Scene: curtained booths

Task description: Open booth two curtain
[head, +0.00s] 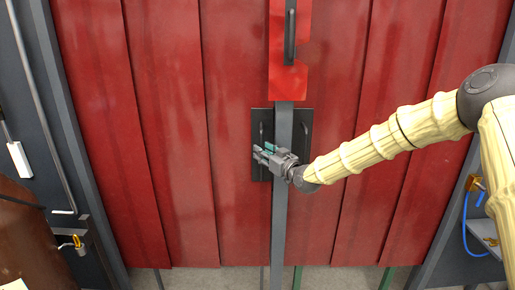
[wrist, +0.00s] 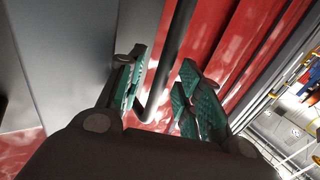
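A red curtain of stiff overlapping vertical strips (head: 180,120) fills the middle of the head view, and its two halves meet at a grey vertical bar (head: 283,200). Black plates with upright bar handles sit either side of the bar: the left handle (head: 262,132) and the right handle (head: 305,132). No booth number is readable. My gripper (head: 264,154) is in front of the left plate, near its handle's lower part. In the wrist view its green-padded fingers (wrist: 163,95) are open, with a dark bar handle (wrist: 170,60) showing between them. I cannot tell whether they touch it.
Another dark handle (head: 290,35) is on a red plate above the bar. Grey frame posts stand at both sides. A brown rounded object (head: 25,235) is at lower left, and a blue hose (head: 468,228) hangs at right.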

